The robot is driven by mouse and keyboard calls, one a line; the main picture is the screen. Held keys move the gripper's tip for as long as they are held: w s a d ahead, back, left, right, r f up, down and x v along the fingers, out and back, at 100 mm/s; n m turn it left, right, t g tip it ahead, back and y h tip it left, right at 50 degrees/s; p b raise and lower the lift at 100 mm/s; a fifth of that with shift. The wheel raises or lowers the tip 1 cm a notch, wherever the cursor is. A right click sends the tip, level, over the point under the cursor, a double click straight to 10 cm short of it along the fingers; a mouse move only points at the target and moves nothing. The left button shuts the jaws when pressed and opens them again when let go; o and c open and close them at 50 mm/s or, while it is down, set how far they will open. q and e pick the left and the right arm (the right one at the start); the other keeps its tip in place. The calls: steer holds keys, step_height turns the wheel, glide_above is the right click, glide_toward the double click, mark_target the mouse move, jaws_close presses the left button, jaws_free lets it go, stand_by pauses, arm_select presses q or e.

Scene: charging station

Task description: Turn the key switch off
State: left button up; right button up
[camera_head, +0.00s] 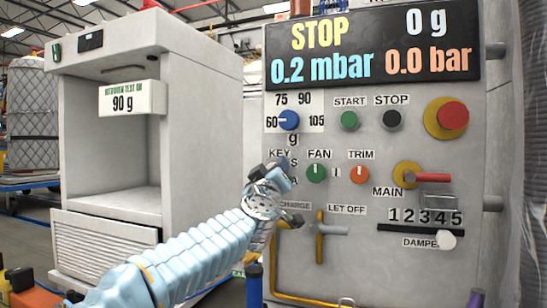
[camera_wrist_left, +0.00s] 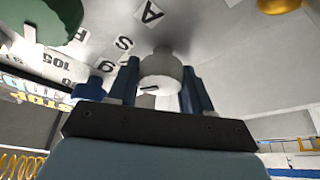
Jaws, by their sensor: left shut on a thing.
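The key switch (camera_wrist_left: 160,68) is a light grey round knob in the left wrist view, with a small dark slot mark on its side. My left gripper (camera_head: 276,170) reaches up to the panel just below the KEY label (camera_head: 279,154). It hides the key switch in the head view. In the left wrist view, its two dark blue fingers stand on either side of the grey knob, and it is shut on it. I cannot read the key's turn position. My right gripper is in neither view.
The panel (camera_head: 350,240) carries a blue selector (camera_head: 289,120), the green FAN knob (camera_head: 316,172) and the orange TRIM knob (camera_head: 359,174) close to my gripper. Pipe handles (camera_head: 320,229) stick out below. A grey cabinet (camera_head: 200,110) stands at the left.

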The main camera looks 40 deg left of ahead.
arm_select(q)
steer(key=n+p, duration=0.1)
steer(key=n+g+p, duration=0.1)
steer(key=n+y, duration=0.1)
steer(key=n, duration=0.1)
steer(key=shift+r+g+p, duration=0.25)
steer(key=shift+g+p, duration=0.05)
steer(key=shift+p, duration=0.1)
steer(key=shift+a+f+n+g+y+p, duration=0.15)
steer(key=shift+n+g+y+p, duration=0.2)
steer(key=shift+n+p, duration=0.4)
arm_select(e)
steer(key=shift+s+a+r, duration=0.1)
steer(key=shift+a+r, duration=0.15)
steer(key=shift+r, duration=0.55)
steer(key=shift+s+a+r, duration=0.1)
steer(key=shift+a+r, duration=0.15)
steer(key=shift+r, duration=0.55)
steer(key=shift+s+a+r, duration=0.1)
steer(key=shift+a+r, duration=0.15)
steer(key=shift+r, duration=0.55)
arm_select(q)
steer(key=shift+s+n, duration=0.1)
steer(key=shift+n, duration=0.25)
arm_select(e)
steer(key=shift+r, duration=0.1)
arm_select(q)
steer(key=o, duration=1)
steer(key=shift+f, duration=0.1)
